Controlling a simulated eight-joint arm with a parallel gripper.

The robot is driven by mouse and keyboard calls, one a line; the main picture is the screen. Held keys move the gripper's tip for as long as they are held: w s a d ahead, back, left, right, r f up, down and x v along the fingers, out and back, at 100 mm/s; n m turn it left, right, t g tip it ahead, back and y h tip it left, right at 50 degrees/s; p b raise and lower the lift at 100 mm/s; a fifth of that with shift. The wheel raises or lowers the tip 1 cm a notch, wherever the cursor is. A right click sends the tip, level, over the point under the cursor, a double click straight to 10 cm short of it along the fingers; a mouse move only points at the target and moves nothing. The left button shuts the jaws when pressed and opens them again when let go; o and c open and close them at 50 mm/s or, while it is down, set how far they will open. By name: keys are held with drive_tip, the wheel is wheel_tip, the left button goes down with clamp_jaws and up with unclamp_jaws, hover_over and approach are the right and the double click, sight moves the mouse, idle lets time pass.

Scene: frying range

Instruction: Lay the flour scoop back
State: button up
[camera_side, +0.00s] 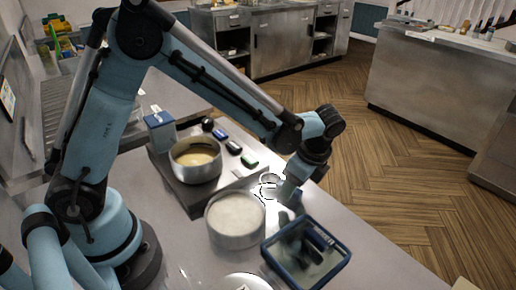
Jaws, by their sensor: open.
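My gripper (286,196) points down over the steel counter, just right of a round pan of white flour (235,216). Its jaws are open, but the fingertips are small and partly hidden. A small shiny metal piece (269,182), perhaps the flour scoop, shows right beside the fingers on their left. Its full shape is unclear in the glare, and I cannot tell whether it touches the fingers.
A pot of yellowish liquid (196,163) stands on a dark slab (190,193) behind the flour pan. Several small dark, blue and green items lie right of it. A blue-rimmed tray (343,259) holding dark pieces is at the front right. A white dish (247,282) is at the front edge.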

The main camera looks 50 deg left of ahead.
drive_tip(key=s+v, duration=0.1)
drive_tip(key=v, duration=1)
drive_tip(key=s+a+r+n+t+h, duration=0.1)
drive_tip(key=s+a+n+t+h, duration=0.2)
drive_tip(key=s+a+n+t, duration=0.5)
drive_tip(key=s+a+n, duration=0.1)
drive_tip(key=a+n, duration=0.1)
drive_tip(key=n, duration=0.5)
drive_tip(key=shift+s+a+r, duration=0.2)
drive_tip(key=shift+s+a, duration=0.1)
